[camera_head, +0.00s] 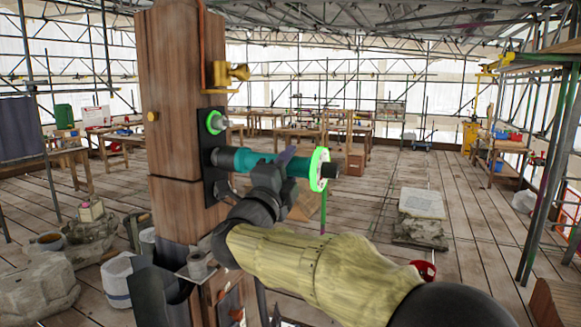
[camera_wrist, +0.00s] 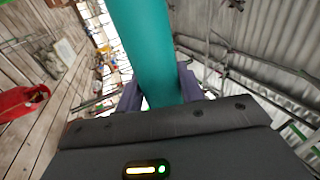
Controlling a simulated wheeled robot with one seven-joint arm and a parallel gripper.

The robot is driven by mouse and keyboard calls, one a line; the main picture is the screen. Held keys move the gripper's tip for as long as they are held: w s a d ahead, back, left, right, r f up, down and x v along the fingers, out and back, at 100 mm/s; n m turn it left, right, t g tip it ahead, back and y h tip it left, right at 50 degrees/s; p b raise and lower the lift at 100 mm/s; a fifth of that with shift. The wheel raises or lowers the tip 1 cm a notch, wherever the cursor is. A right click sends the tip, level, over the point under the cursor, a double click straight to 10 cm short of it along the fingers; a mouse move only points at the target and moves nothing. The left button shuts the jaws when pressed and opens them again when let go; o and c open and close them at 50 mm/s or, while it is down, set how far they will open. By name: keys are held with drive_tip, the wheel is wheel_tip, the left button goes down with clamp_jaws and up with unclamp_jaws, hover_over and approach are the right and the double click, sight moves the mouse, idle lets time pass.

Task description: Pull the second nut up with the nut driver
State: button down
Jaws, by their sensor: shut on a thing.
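The nut driver (camera_head: 242,160) is a teal rod lying about level, with a dark left end and a green-and-white ring near its right end. My gripper (camera_head: 284,162) is shut on the driver; the wrist view shows the teal shaft (camera_wrist: 145,45) between the purple fingers. The driver's left end meets the lower part of a black plate (camera_head: 209,180) on the wooden post (camera_head: 172,110). Any nut there is hidden by the driver. A green-ringed nut or stud (camera_head: 215,122) shows at the plate's upper part, apart from the driver.
A brass fitting (camera_head: 226,76) sticks out from the post above the plate. Stones and a white bucket (camera_head: 117,279) stand at the left. The plank floor right of the post is largely open.

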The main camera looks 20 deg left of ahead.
sight(306, 175)
drive_tip(key=shift+a+r, duration=0.15)
drive_tip(key=shift+a, duration=0.9)
idle(1.7)
drive_tip(key=shift+a+r, duration=0.1)
drive_tip(key=shift+a, duration=0.3)
idle(1.4)
drive_tip(key=shift+d, duration=0.1)
drive_tip(key=shift+d+f+b, duration=0.3)
drive_tip(key=shift+b, duration=0.3)
drive_tip(key=shift+s+d+b, duration=0.15)
drive_tip(key=shift+d+b, duration=0.4)
drive_tip(key=shift+d, duration=0.1)
drive_tip(key=shift+d+r+b, duration=0.1)
drive_tip(key=shift+d+b, duration=1.75)
drive_tip(key=shift+d, duration=0.65)
drive_tip(key=shift+s+d+r, duration=0.1)
drive_tip(key=shift+d, duration=0.1)
